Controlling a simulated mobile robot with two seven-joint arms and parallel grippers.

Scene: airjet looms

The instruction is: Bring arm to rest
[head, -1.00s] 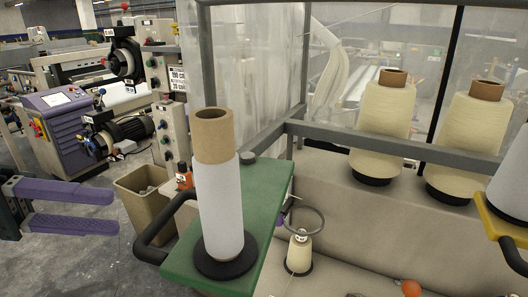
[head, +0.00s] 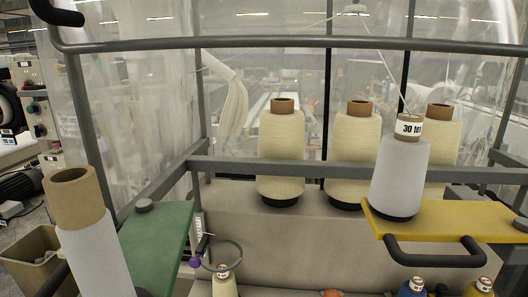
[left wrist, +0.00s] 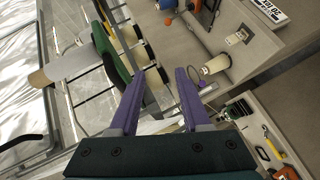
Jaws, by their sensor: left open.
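My left gripper (left wrist: 160,72) shows in the left wrist view, with two purple fingers spread apart and nothing between them. It is not in the head view now. My right gripper is in neither view. In the head view, a white yarn cone with a bare tan tube top (head: 95,250) stands at the lower left, beside the green shelf (head: 165,245). A grey-white cone with a "30 tex" label (head: 400,180) stands on the yellow shelf (head: 470,218) at the right.
Several cream cones, such as the left one (head: 280,150), stand behind a grey rail (head: 300,167). A small cone (head: 224,284) sits below a wire ring. A tan bin (head: 35,255) stands at the lower left. Tools lie at the right edge of the wrist view.

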